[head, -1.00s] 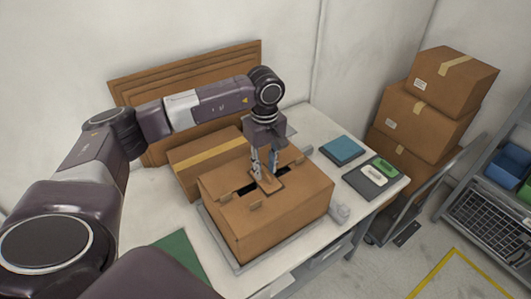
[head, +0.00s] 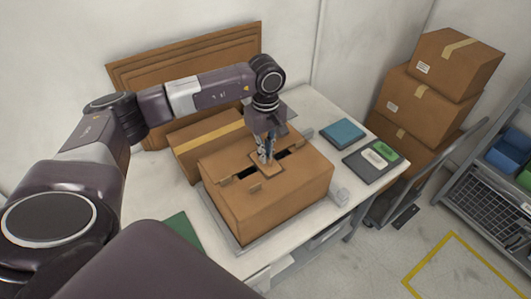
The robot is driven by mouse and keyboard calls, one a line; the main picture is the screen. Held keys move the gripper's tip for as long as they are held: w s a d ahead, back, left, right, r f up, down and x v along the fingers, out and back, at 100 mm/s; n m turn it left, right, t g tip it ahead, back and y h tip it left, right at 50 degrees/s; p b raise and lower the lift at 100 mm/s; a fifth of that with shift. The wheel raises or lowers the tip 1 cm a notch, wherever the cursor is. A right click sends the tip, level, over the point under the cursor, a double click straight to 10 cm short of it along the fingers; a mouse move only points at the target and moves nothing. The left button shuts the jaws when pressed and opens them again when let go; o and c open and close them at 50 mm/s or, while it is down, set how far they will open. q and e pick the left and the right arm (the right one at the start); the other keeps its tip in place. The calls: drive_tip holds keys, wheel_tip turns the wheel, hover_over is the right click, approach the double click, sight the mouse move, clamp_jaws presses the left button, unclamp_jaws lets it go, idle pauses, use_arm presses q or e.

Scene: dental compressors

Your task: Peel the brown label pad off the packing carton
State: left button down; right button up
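The packing carton (head: 275,205) is a brown box on a grey tray on the white table, with dark slots in its top. The brown label pad (head: 256,168) is a small flat piece on the middle of the carton's top and looks flush with it. My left gripper (head: 266,159) points down over the pad. Its fingers are close together at the pad's middle and look shut on it; the exact contact is small and partly hidden. My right gripper is not in view.
A taped carton (head: 205,142) and brown panels (head: 190,65) stand behind. On the right of the table lie a blue pad (head: 342,131) and a dark tray (head: 367,170) with green and white pieces. Stacked cartons (head: 425,105) stand beyond the table. Free tabletop is narrow.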

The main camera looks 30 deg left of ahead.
use_arm(q)
drive_tip(key=shift+r, duration=0.15)
idle(0.5)
drive_tip(key=shift+r, duration=0.5)
drive_tip(key=shift+r+p, duration=0.6)
drive_tip(key=shift+r, duration=0.35)
idle(0.8)
drive_tip(key=shift+r+p, duration=1.35)
drive_tip(key=shift+r, duration=1.6)
